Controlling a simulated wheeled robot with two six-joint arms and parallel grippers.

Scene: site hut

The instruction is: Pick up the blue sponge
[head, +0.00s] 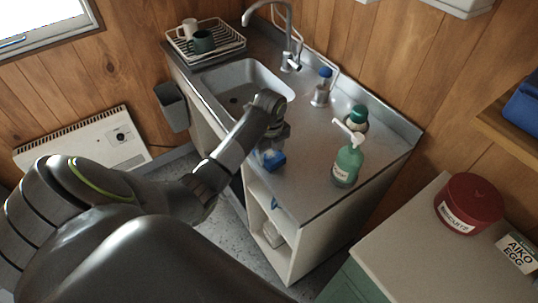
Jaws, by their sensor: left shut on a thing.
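The blue sponge (274,162) is over the steel counter, to the right of the sink basin. My left gripper (270,150) points down from above and is shut on the sponge, with the sponge's lower part showing below the fingers. I cannot tell whether the sponge still touches the counter. My right gripper is not in this view.
A green soap pump bottle (347,164) and a dark green-capped container (357,118) stand right of the sponge. A blue-topped brush (321,88) stands behind. The sink (245,82), tap (287,35) and dish rack (206,45) lie further left. A red tin (469,203) sits on a separate cabinet.

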